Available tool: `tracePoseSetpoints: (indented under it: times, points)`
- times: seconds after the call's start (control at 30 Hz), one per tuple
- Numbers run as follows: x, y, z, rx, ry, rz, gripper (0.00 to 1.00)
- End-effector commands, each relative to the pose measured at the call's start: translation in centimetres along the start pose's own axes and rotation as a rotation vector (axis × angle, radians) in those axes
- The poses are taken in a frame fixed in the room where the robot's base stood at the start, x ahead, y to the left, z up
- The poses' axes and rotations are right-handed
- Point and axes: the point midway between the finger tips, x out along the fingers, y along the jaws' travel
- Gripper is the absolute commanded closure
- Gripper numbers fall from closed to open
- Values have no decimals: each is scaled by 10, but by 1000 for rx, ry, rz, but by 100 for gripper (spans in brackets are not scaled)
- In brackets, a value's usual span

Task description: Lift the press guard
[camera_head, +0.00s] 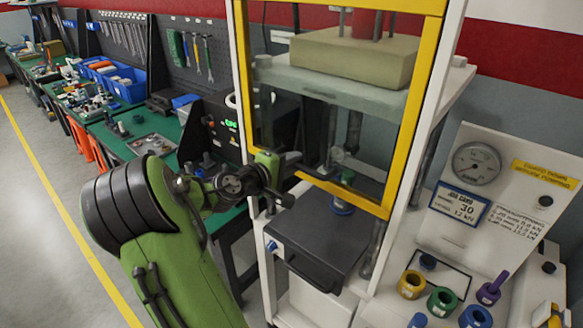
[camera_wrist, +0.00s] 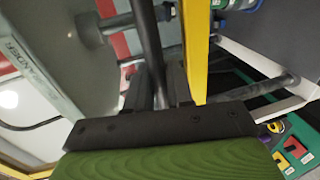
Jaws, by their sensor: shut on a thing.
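The press guard (camera_head: 409,110) is a yellow-framed clear panel on the front of the white press. Its lower edge hangs at about the height of a small blue part (camera_head: 341,208) on the dark lower plate. My gripper (camera_head: 290,160) is at the guard's lower left. In the wrist view, my gripper's dark fingers (camera_wrist: 163,85) are shut on a dark bar (camera_wrist: 148,35), apparently the guard's handle. The yellow frame (camera_wrist: 197,45) runs close beside them. The exact contact is partly hidden by the fingers.
The white press frame (camera_head: 412,200) stands around the guard. A tan block (camera_head: 350,58) sits behind the panel on the upper plate. A sloped panel with a gauge (camera_head: 476,165) and coloured rings (camera_head: 442,302) is on the right. A green workbench (camera_head: 140,130) with tools is on the left.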

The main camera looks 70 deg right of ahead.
Motion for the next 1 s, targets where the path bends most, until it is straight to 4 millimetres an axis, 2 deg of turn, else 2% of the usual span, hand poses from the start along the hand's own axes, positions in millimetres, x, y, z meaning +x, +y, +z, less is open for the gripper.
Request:
tracePoseSetpoints:
  times: [0.03, 0.2, 0.6, 0.63, 0.7, 1.0]
  points:
    - [-2, 11, 0, 1, 1, 1, 100]
    - [-4, 20, 0, 0, 1, 1, 100]
    - [-4, 19, 0, 0, 1, 0, 100]
    - [-4, 19, 0, 0, 1, 0, 74]
    - [-4, 19, 0, 0, 1, 0, 63]
    - [-6, 19, 0, -1, 1, -1, 61]
